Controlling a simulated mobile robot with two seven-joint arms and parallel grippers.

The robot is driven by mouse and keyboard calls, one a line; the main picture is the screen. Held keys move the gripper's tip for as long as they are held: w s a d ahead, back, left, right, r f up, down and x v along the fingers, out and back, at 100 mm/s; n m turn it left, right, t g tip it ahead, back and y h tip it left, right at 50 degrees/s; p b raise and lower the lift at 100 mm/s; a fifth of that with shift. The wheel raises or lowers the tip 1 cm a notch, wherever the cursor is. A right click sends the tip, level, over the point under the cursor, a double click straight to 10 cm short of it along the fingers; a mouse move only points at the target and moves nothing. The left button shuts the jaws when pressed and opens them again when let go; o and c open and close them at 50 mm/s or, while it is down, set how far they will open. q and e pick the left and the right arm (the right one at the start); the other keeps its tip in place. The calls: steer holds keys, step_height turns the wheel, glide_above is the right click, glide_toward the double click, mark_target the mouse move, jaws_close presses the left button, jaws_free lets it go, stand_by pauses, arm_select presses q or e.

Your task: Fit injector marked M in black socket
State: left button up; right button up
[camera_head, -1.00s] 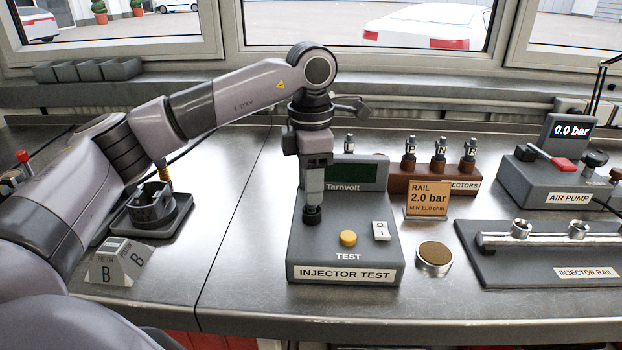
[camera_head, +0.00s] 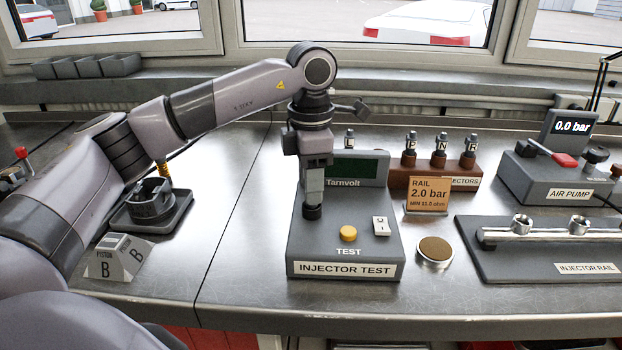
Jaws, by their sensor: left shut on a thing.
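My left gripper (camera_head: 312,188) points straight down over the left side of the grey injector tester (camera_head: 380,252). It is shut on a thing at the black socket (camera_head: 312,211). The fingers hide almost all of that thing, and no letter M shows, so I cannot tell how deep it sits. The brown injector rack (camera_head: 432,180) stands behind the tester with injectors marked P (camera_head: 410,150), N (camera_head: 439,150) and R (camera_head: 471,152). Another injector (camera_head: 349,141) shows partly behind the tester's dark screen (camera_head: 358,168). My right gripper is out of view.
The tester has a yellow button (camera_head: 348,233) and a white switch (camera_head: 381,226). A rail card (camera_head: 428,195) and a round brown-topped tin (camera_head: 435,251) stand to its right. The injector rail (camera_head: 550,237) and air pump (camera_head: 545,180) are farther right. The front bench is clear.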

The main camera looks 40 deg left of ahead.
arm_select(q)
steer(key=o, duration=1.1)
steer(key=shift+r+p, duration=3.1)
steer(key=shift+r, duration=0.7)
steer(key=shift+f, duration=0.1)
